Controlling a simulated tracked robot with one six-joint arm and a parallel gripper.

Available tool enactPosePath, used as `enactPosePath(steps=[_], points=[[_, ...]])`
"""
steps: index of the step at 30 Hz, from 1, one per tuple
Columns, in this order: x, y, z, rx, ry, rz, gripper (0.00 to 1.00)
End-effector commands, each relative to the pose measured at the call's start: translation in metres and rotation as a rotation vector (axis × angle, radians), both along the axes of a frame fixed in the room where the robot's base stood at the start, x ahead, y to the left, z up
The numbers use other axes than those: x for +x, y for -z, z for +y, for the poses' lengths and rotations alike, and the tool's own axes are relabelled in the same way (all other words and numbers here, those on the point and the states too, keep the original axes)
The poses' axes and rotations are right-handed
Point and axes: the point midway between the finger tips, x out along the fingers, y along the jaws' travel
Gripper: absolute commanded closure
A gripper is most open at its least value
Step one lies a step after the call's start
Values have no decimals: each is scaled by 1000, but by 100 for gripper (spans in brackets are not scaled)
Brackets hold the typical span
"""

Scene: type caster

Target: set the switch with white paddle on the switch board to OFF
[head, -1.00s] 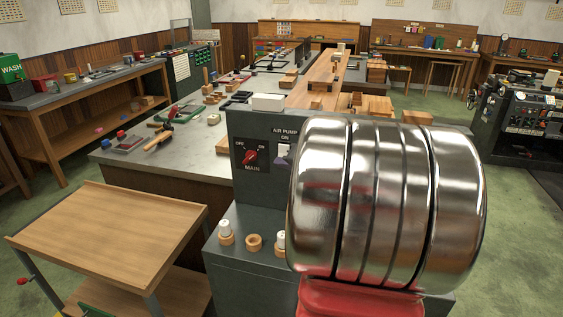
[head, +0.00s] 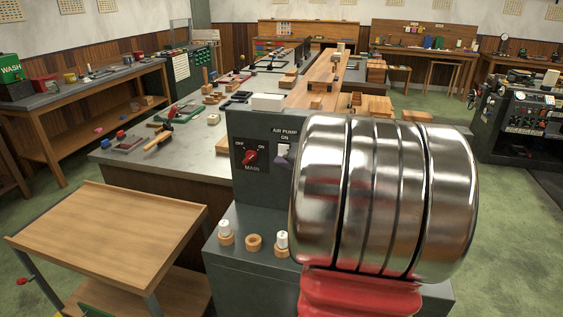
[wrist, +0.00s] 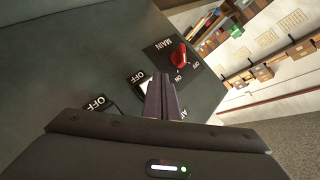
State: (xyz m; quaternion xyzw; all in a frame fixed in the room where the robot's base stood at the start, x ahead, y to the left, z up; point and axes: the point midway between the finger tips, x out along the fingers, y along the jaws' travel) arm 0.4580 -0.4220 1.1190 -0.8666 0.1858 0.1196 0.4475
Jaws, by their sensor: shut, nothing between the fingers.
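The dark switch board (head: 244,122) stands in the middle of the head view. Its AIR PUMP switch has a white paddle (head: 283,150) just below an ON label, beside the left edge of my arm. In the wrist view my gripper (wrist: 162,80) is shut and empty, its fingers pointing at the board. The white paddle (wrist: 145,87) shows at the left side of the fingers, near an OFF label, and is partly hidden by them. I cannot tell whether they touch, nor which way the paddle is tipped.
A red MAIN knob (head: 250,157) sits left of the paddle; it also shows near the fingers in the wrist view (wrist: 179,56). White-topped pieces (head: 225,230) and a wooden ring (head: 253,241) stand on the ledge below. A wooden cart (head: 110,235) is at left.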

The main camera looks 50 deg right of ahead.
Motion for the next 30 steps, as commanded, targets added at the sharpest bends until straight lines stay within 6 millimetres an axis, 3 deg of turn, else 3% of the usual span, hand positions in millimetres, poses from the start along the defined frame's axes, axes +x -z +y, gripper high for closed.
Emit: enactPosePath(steps=[30], points=[[4, 2, -6, -1, -1, -1, 100]])
